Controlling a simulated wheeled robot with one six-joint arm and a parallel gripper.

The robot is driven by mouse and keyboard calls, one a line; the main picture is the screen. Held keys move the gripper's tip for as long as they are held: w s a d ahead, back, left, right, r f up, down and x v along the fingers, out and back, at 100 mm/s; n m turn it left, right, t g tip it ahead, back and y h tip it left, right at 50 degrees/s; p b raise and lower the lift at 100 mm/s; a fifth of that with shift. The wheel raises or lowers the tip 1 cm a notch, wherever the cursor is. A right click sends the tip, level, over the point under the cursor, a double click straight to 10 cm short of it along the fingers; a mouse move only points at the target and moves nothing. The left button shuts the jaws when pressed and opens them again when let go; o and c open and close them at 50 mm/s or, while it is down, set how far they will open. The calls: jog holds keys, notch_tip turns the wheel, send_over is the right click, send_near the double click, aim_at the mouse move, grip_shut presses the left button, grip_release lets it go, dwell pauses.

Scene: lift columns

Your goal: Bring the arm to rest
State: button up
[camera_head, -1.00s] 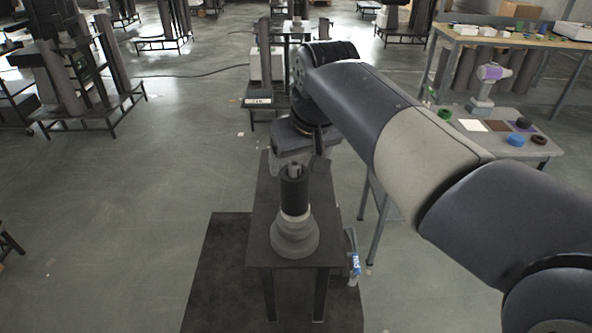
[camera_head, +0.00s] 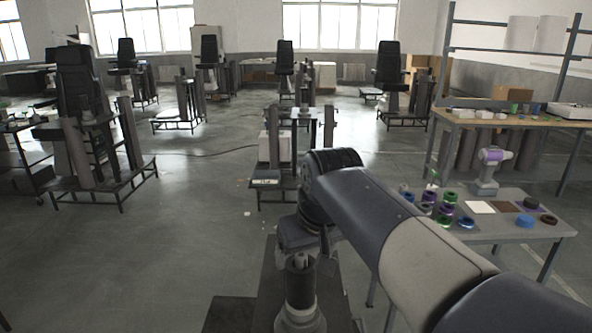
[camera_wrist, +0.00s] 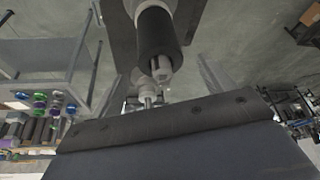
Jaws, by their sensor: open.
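My gripper (camera_head: 316,252) hangs at the end of my bent arm, just behind the top of a lift column in the head view. It is open, and I see nothing held in it; its fingers are partly hidden. The lift column (camera_head: 300,284) is a dark upright cylinder with a pale tip and a stepped grey base, standing on a dark table (camera_head: 262,290). In the wrist view the dark cylinder (camera_wrist: 158,38) shows at the top, apart from the broad dark housing across the bottom.
A grey side table (camera_head: 510,229) on the right holds coloured rings and a purple-and-white device (camera_head: 488,168). A wooden-topped workbench (camera_head: 500,120) stands behind it. Several frames with columns and seats (camera_head: 90,150) stand at left and back. The floor left of centre is clear.

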aim_at(300, 266)
jog(key=x, duration=0.8)
jog(key=shift+r+p, duration=0.4)
jog(key=shift+r, duration=0.25)
jog(key=shift+s+r, duration=0.1)
jog(key=shift+r, duration=0.15)
